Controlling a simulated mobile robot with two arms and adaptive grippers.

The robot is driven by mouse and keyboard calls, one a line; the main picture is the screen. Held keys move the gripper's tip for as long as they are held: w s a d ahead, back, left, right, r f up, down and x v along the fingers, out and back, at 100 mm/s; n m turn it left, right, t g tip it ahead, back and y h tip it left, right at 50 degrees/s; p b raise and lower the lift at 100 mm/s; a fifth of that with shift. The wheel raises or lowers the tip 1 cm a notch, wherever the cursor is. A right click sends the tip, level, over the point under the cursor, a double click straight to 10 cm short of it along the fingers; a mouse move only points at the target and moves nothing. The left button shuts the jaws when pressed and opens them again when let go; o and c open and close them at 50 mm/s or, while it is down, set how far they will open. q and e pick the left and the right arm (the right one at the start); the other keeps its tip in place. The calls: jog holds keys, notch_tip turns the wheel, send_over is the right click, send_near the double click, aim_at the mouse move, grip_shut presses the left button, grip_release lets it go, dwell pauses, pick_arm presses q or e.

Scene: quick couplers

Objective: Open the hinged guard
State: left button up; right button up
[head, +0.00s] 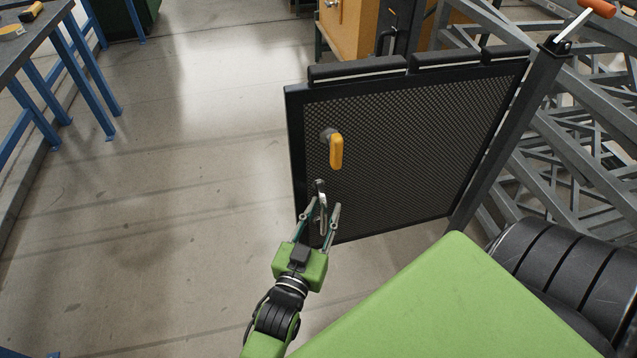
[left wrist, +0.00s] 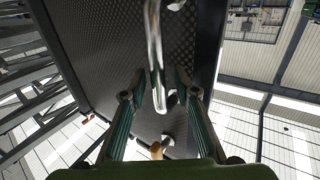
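The hinged guard (head: 420,150) is a dark mesh panel in a black frame, joined to a grey post on its right side. A yellow latch handle (head: 337,150) hangs downward near its left edge. Below it is a silver pull handle (head: 321,194). My left gripper (head: 318,214) is at this handle, with its fingers open and apart. In the left wrist view the silver handle (left wrist: 155,60) runs between the two fingers (left wrist: 158,88), with visible gaps beside it. The guard (left wrist: 100,60) fills the area behind. My right gripper is not in view.
Clear floor (head: 190,200) lies left of the guard. A workbench (head: 30,40) with blue legs stands at the far left. Grey metal racks (head: 590,120) are at the right, and an orange cabinet (head: 352,30) is behind the guard.

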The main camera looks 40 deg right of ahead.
pick_arm(q)
jog(key=v, duration=1.2)
jog(key=shift+w, duration=0.1)
